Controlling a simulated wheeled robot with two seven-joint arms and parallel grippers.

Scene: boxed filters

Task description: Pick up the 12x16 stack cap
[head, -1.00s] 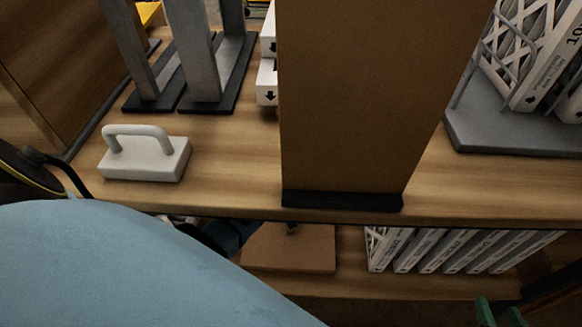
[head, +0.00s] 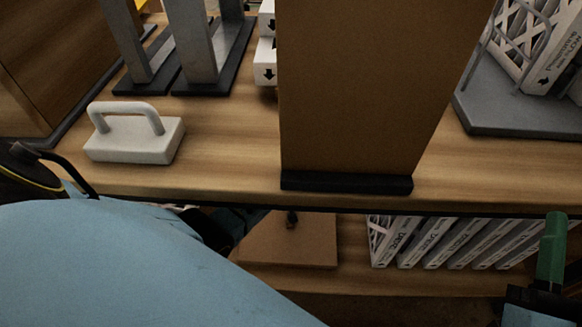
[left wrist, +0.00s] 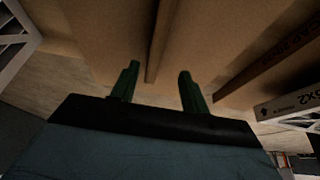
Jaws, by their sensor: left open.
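No 12x16 label is readable, so I cannot tell for sure which piece is the 12x16 stack cap. A flat brown board with a small dark knob (head: 288,245) lies on the lower shelf, partly hidden by my blue left arm. My left gripper (left wrist: 155,82) shows two green fingers spread apart in the left wrist view. A brown panel with a raised strip (left wrist: 162,40) lies beyond them; the strip runs toward the gap, and contact is not visible. The head view hides the left fingers. A green finger of my right gripper (head: 552,248) shows at the lower right; its opening is unclear.
A white block with a loop handle (head: 135,138) sits on the upper shelf (head: 225,165). A tall brown panel on a black foot (head: 345,183) stands mid-shelf. Several white boxed filters (head: 450,243) stand right of the board below. A printed box (left wrist: 290,103) is at the wrist view's right.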

